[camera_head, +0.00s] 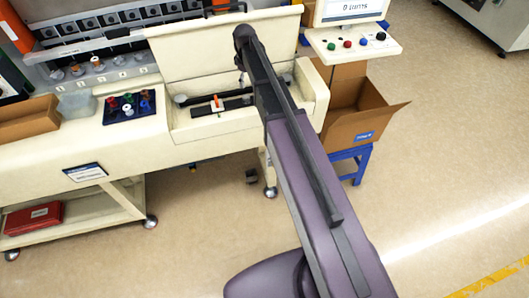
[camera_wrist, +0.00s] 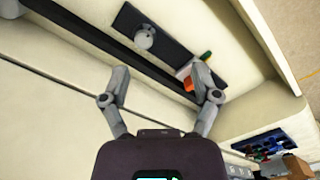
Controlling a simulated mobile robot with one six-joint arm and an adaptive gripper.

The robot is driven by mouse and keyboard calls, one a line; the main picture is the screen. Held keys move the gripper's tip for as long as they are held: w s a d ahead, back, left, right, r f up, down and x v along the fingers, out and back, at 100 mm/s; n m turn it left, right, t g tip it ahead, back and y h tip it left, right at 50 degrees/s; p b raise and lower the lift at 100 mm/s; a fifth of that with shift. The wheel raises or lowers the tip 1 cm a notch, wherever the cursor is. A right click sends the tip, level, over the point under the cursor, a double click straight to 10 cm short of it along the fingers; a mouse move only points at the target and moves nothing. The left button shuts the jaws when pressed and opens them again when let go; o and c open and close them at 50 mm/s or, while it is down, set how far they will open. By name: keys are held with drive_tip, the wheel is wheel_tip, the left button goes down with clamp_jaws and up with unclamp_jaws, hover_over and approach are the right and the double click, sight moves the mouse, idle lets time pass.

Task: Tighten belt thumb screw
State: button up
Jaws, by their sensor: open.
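A round grey knob, which looks like the belt thumb screw (camera_wrist: 145,37), sits on a dark plate (camera_wrist: 172,52) in the wrist view. My gripper (camera_wrist: 160,78) has its two fingers spread wide and empty, with the knob ahead between them and apart from them. A long black belt strip (camera_wrist: 85,32) runs beside the plate. An orange part (camera_wrist: 188,84) on a pale block lies close to the right fingertip, partly hidden; I cannot tell if they touch. In the head view, the orange part (camera_head: 217,103) stands in the open machine bay (camera_head: 200,126), and my arm hides the bay's right side.
The bay's raised lid (camera_head: 200,55) stands behind. To the left are a dark tray of coloured knobs (camera_head: 129,107), a clear bin (camera_head: 77,104) and a brown box (camera_head: 28,122). An open carton (camera_head: 360,118) stands at right. The floor in front is mostly clear.

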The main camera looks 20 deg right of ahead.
drive_tip(key=s+f+m+b, duration=0.4)
drive_tip(key=s+f+b, duration=0.1)
drive_tip(key=s, duration=0.8)
drive_tip(key=s+f+m+b, duration=0.4)
drive_tip(key=s+f+b, duration=0.1)
drive_tip(key=s, duration=0.8)
drive_tip(key=shift+a+f+m+b, duration=0.2)
drive_tip(key=shift+f+m+b, duration=0.1)
drive_tip(key=shift+f, duration=0.25)
idle(0.9)
